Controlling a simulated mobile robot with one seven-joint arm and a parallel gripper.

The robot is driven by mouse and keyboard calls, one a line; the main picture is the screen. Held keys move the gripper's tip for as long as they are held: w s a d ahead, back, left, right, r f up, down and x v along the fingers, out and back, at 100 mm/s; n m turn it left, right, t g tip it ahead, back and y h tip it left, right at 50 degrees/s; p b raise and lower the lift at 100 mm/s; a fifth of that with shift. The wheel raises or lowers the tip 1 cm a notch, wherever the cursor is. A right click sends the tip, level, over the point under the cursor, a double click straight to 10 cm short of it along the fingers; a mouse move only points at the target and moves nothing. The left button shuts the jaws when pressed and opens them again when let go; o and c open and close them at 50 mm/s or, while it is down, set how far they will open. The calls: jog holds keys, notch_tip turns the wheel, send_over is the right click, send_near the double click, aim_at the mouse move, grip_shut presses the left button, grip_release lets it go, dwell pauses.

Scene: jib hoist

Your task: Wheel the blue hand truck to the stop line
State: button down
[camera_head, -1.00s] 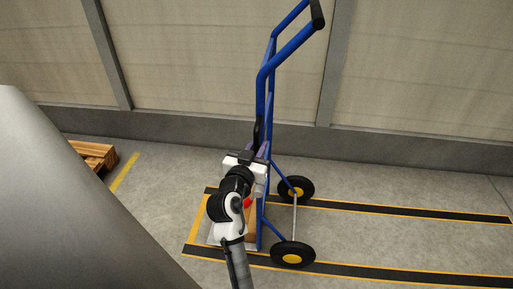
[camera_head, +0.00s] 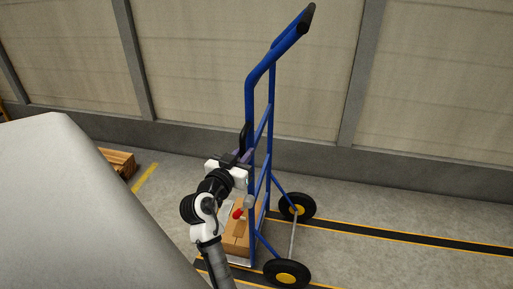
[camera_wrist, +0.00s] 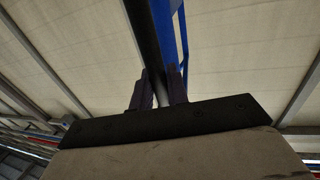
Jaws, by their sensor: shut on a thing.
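The blue hand truck (camera_head: 250,110) stands upright in the middle of the head view, on two black wheels with yellow hubs (camera_head: 287,273). A brown cardboard box (camera_head: 236,238) sits low on its front, partly hidden by my arm. My gripper (camera_head: 246,155) is at the left side of the frame, about mid-height. In the wrist view my gripper (camera_wrist: 160,88) is shut around a black bar (camera_wrist: 146,40) beside a blue tube of the truck. A short yellow line (camera_head: 145,178) lies on the floor to the left. I cannot tell whether it is the stop line.
Black strips with yellow edges (camera_head: 400,237) run along the floor to the right of the truck. A wooden pallet (camera_head: 120,162) lies at the left, near the panelled wall (camera_head: 210,60). The floor between the truck and the short yellow line looks clear.

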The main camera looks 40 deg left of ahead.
jog(key=shift+s+a, duration=0.2)
jog(key=shift+a, duration=0.05)
jog(key=c, duration=1.5)
grip_release()
jog(key=shift+o, duration=0.2)
jog(key=v, duration=0.7)
jog(key=shift+s+b, duration=0.25)
jog(key=shift+b, duration=0.15)
jog(key=shift+d+r, duration=0.1)
jog(key=shift+r, duration=0.05)
